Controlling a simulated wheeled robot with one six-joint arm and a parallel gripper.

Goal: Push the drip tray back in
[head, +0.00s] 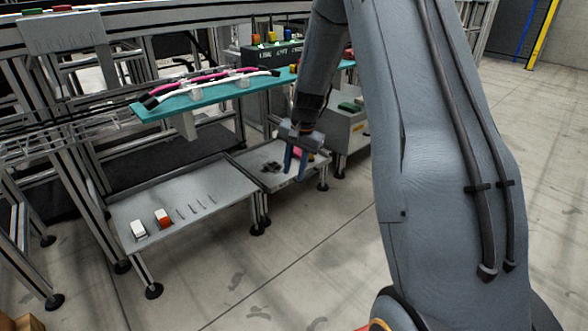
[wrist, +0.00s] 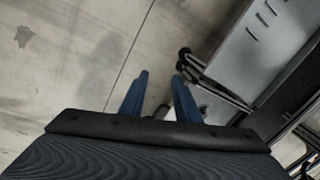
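Two shallow grey metal trays stand low in the head view; I cannot tell for certain which is the drip tray. The smaller one (head: 249,159) holds small dark pieces and a pink item, partly hidden by my gripper. The larger one (head: 176,188), left of it, has slots and two small blocks, and seems to be the slotted surface (wrist: 262,45) in the wrist view. My gripper (head: 294,174), with blue fingers, points down in front of the smaller tray; contact cannot be told. In the wrist view my gripper (wrist: 160,76) is open, with floor between the fingertips.
A white block (head: 138,229) and a red and white block (head: 162,218) sit on the larger tray. A teal shelf (head: 190,104) with pink and white bars is above. Black-footed metal legs (head: 154,290) stand below. The concrete floor (head: 290,270) in front is clear.

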